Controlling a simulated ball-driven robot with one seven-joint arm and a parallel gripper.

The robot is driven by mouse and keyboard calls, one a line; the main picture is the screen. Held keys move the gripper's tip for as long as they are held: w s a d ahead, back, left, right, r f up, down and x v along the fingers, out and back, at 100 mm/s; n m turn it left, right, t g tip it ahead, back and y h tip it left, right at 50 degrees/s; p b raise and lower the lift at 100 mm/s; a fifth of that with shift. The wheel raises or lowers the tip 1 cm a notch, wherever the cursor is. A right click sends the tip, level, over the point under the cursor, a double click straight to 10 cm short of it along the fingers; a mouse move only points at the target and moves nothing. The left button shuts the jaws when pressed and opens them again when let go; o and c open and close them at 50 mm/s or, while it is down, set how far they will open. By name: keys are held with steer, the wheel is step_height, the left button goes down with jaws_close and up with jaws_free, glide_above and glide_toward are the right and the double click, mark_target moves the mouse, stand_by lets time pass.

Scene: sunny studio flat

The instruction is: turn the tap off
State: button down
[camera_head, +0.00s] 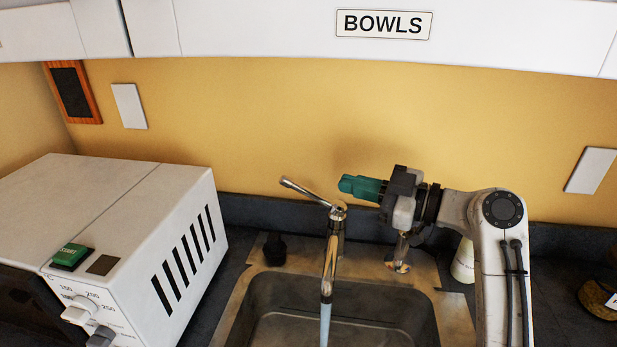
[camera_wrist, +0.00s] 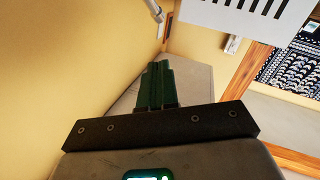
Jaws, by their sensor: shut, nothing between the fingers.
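The chrome tap (camera_head: 331,250) stands behind the sink, with its lever (camera_head: 305,192) sticking up and out to the left from the top. A pale blue stream of water (camera_head: 325,324) runs from the spout into the sink. My gripper (camera_head: 345,184) has green fingers, shut and empty, pointing left. It is just to the right of the tap's top at about the lever's height, and appears apart from it. In the wrist view the shut fingers (camera_wrist: 157,66) are in the middle, and a grey metal rod, likely the lever (camera_wrist: 154,10), shows at the top edge.
The sink (camera_head: 340,325) is set in a dark counter. A white slotted appliance (camera_head: 150,235) with a green start button stands left. A small black item (camera_head: 274,249) sits left of the tap, and a white bottle (camera_head: 463,262) stands behind my arm. White cupboards (camera_head: 250,30) hang above.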

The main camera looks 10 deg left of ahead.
steer(key=p, duration=0.2)
glide_toward(289, 179)
steer(key=a+r, duration=0.3)
steer(key=shift+w+a+f+p, duration=0.3)
steer(key=shift+w+a+f, duration=0.2)
steer(key=shift+a+f, duration=0.2)
steer(key=shift+w+a+f+p, duration=0.25)
steer(key=shift+w+a+f, duration=0.35)
steer(key=shift+f, duration=0.2)
steer(key=shift+s, duration=0.1)
steer(key=a+f+h+b, duration=0.2)
steer(key=f+b, duration=0.1)
steer(key=b, duration=0.1)
steer(key=shift+a+n+g+h+b, duration=0.3)
steer(key=shift+g+h, duration=0.1)
steer(key=shift+r, duration=0.1)
